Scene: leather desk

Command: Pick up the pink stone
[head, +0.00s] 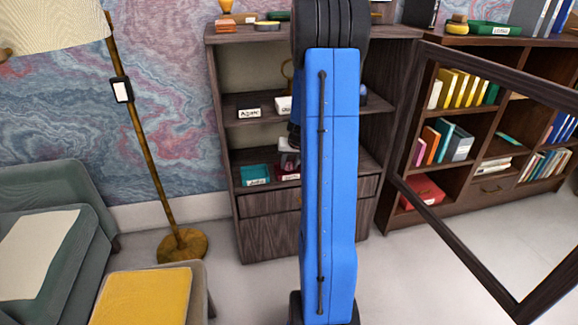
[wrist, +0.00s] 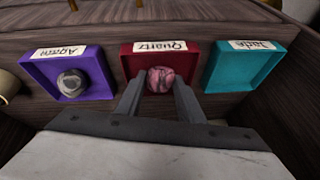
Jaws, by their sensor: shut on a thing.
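The pink stone (wrist: 160,76) is rounded, with darker veins, and shows in the wrist view at the red tray (wrist: 128,65) labelled Quartz. My gripper (wrist: 159,88) is shut on it, one finger on each side. The stone overlaps the tray's inside in the picture; I cannot tell whether it still touches the tray floor. In the head view my blue arm covers the middle of the cabinet, and the stone is hidden there.
A purple tray (wrist: 39,72) labelled Agate holds a grey stone (wrist: 71,83) on the left. A teal tray (wrist: 235,72) labelled Jade looks empty on the right. The cabinet's shelf boards and side walls (head: 221,130) close in around. An open framed door (head: 452,238) juts out at right.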

